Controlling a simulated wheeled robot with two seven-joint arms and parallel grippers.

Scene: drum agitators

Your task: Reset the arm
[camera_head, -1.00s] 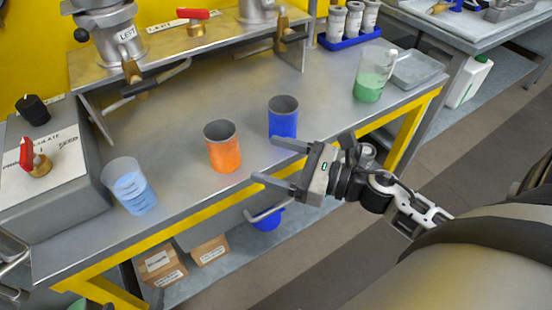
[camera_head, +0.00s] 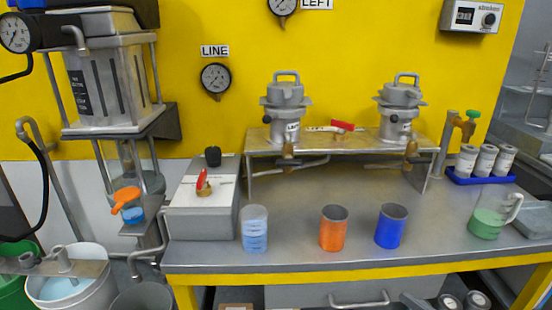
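Neither of my grippers shows clearly in the head view, and no arm reaches over the bench. An orange cup (camera_head: 333,230) and a blue cup (camera_head: 391,227) stand upright near the front edge of the grey bench (camera_head: 300,262). A clear beaker with pale blue liquid (camera_head: 255,232) stands to their left. A clear jug with green liquid (camera_head: 487,223) stands to their right. Two metal agitator vessels (camera_head: 287,105) (camera_head: 400,110) sit on a raised stand at the back.
A blue tray with bottles (camera_head: 482,178) is at the right. Buckets (camera_head: 70,288) stand on the left. Grey parts at the bottom right edge are cut off and unclear.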

